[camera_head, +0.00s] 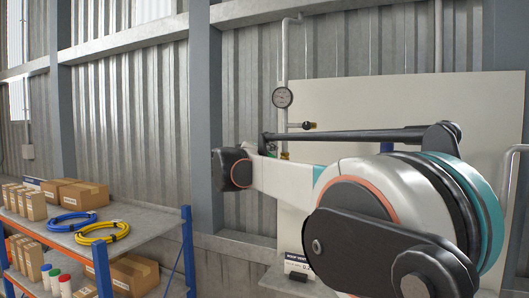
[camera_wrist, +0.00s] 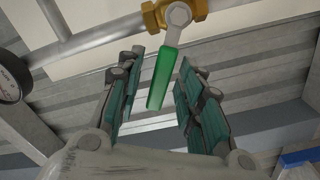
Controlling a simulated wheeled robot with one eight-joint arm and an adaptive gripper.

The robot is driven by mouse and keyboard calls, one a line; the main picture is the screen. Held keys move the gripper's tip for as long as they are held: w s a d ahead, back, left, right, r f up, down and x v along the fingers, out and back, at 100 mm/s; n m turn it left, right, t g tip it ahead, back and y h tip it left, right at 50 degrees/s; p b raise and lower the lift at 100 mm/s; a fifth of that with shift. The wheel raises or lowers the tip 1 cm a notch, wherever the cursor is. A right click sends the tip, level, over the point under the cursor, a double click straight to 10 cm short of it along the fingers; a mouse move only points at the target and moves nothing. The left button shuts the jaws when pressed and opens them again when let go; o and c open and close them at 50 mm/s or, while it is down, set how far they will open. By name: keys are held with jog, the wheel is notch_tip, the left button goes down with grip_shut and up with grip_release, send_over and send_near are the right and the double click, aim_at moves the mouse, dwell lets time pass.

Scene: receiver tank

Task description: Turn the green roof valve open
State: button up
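In the wrist view the green valve handle (camera_wrist: 163,78) hangs down from a brass valve body (camera_wrist: 186,12) on a grey pipe (camera_wrist: 90,38). Its upper end is a bare metal hub; its lower part is a green sleeve. My gripper (camera_wrist: 161,68) is open, with its teal-padded fingers to the left and right of the handle. Gaps show on both sides, so neither finger appears to touch it.
A pale panel (camera_head: 350,95) stands behind my arm. At left, a shelf (camera_head: 150,222) holds boxes (camera_head: 83,194), a blue hose (camera_head: 72,221) and a yellow hose (camera_head: 102,232).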

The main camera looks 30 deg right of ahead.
grip_shut()
jog(key=shift+s+d+r+m, duration=0.2)
jog(key=shift+r+m, duration=0.1)
jog(key=shift+m, duration=0.5)
jog(key=shift+s+d+r+m, duration=0.2)
jog(key=shift+r+m, duration=0.15)
jog(key=shift+m, duration=0.45)
jog(key=shift+s+d+r+m, duration=0.2)
jog(key=shift+r+m, duration=0.1)
jog(key=shift+m, duration=0.5)
grip_release()
jog(key=shift+a, duration=0.1)
